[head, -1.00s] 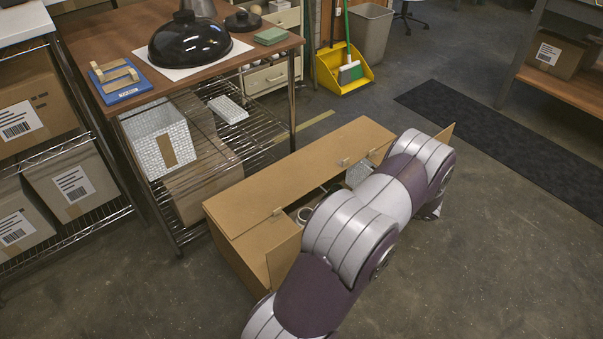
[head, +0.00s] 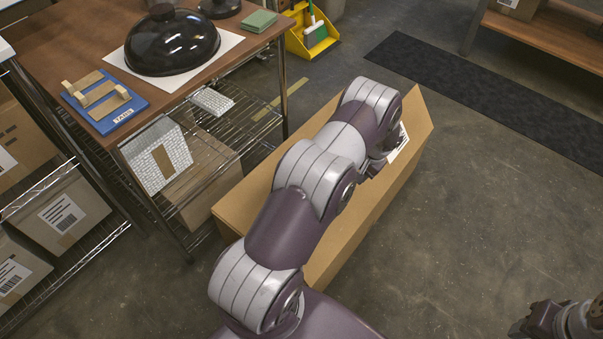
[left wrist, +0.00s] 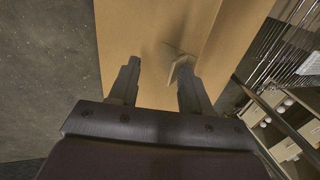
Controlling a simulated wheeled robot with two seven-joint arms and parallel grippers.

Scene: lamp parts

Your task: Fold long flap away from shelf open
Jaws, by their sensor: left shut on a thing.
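The cardboard box (head: 235,207) stands on the floor beside the wire shelf in the head view. My left arm lies across it, hiding much of its top; I cannot see inside. A white label (head: 399,143) shows near its far right end. In the left wrist view, brown cardboard (left wrist: 150,35) fills the space ahead of my left gripper (left wrist: 157,88), with a small pale tab (left wrist: 179,70) by the right finger. This gripper is shut on cardboard, apparently the long flap, though its fingers look apart. My right gripper (head: 532,322) is at the lower right, away from the box; its jaws are unclear.
The shelf table (head: 50,40) to the left holds a black dome (head: 172,45) and a blue tray (head: 103,115). A white brick-patterned box (head: 155,160) is on the wire shelf below. The floor (head: 470,200) right of the box is clear.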

